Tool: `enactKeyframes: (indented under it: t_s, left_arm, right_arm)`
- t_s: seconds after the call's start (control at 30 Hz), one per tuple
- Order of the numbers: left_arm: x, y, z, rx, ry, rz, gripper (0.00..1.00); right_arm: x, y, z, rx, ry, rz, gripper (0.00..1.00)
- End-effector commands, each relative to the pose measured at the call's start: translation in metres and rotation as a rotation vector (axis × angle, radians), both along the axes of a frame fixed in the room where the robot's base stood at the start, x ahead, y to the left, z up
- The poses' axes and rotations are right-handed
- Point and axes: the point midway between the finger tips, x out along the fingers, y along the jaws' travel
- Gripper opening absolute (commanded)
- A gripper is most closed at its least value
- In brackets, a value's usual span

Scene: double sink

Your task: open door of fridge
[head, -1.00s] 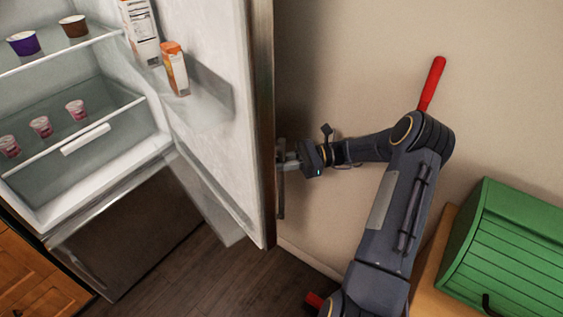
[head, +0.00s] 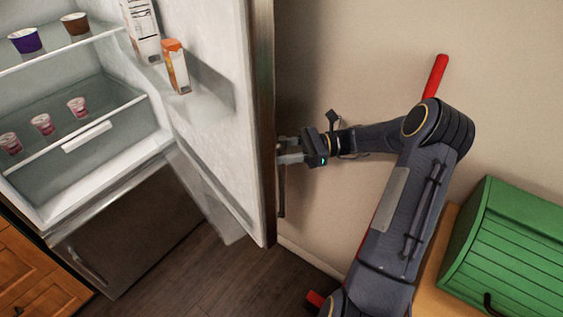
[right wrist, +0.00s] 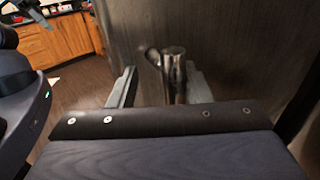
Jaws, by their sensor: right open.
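The fridge door (head: 225,150) stands wide open, swung out to the right, with its inner shelf side facing me. Its dark edge and outer face also show in the right wrist view (right wrist: 245,50). The door handle (head: 282,190) is a vertical bar on the outer face, partly hidden by the door edge. My right gripper (head: 284,150) is at the upper part of the handle. In the right wrist view the metal handle (right wrist: 174,72) stands between the two open fingers, with a finger on each side.
The fridge interior (head: 95,130) holds several small cups, and cartons (head: 175,66) stand on the door shelf. A wall is close behind the door and my right arm. A green roll-top box (head: 510,250) sits on a wooden surface at the right. Dark floor is free below the door.

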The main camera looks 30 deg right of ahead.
Motion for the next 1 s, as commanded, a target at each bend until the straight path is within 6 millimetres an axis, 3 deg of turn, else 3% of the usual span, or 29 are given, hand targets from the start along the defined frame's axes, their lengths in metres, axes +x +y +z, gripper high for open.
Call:
enactKeyframes:
  t_s: [0.2,0.27,0.53,0.7,1.0]
  left_arm:
    - [0.0,0.0,-0.003,0.0,0.0,0.0,0.36]
    - [0.0,0.0,-0.005,0.0,0.0,0.0,0.36]
    - [0.0,0.0,-0.008,0.0,0.0,0.0,0.36]
    - [0.0,0.0,-0.008,0.0,0.0,0.0,0.36]
    - [0.0,0.0,-0.008,0.0,0.0,0.0,0.36]
  right_arm:
    - [-0.032,0.024,0.047,0.005,-0.007,0.015,0.39]
    - [-0.044,0.032,0.051,0.006,-0.004,0.016,0.43]
    - [-0.086,0.063,0.073,0.005,-0.004,0.012,0.39]
    - [-0.098,0.072,0.08,0.006,-0.003,0.01,0.39]
    - [-0.102,0.075,0.082,0.006,-0.003,0.01,0.39]
